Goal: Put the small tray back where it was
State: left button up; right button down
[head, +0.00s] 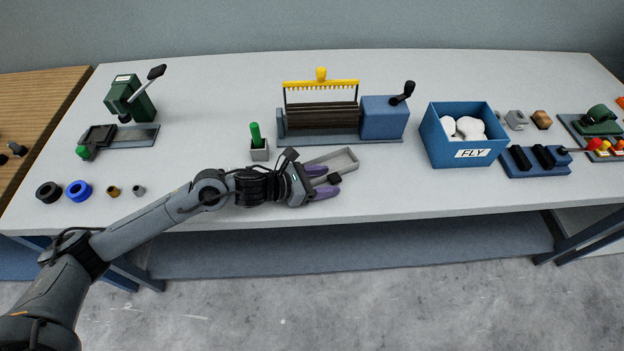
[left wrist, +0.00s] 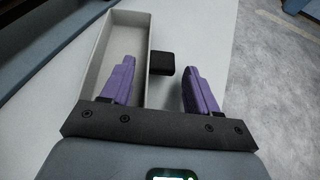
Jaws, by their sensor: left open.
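The small tray (head: 342,160) is a pale grey open box on the table in front of the carding machine. It is empty in what shows. It also shows in the left wrist view (left wrist: 122,42). A black block (left wrist: 162,62) sits against the tray's long side, seemingly its handle. My left gripper (head: 334,180) is open, with its purple fingers on either side of the black block. In the left wrist view one finger overlaps the tray's inside and the other is outside it. Whether the fingers touch anything cannot be told. My right gripper is not in view.
The carding machine (head: 320,120) with a blue box and crank stands behind the tray. A small holder with a green handle (head: 257,148) stands to the left. A blue bin labelled FLY (head: 462,154) holds white fluff to the right. The table's front edge (head: 400,212) is close.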

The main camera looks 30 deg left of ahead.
pick_arm(q)
jog(key=shift+s+a+r, duration=0.3)
jog(key=shift+s+a, duration=0.05)
jog(key=p+v, duration=0.1)
jog(key=v, duration=0.8)
jog(key=shift+s+a+f, duration=0.1)
jog(key=shift+s+a, duration=0.05)
jog(key=shift+s, duration=0.05)
jog(key=shift+v, duration=0.75)
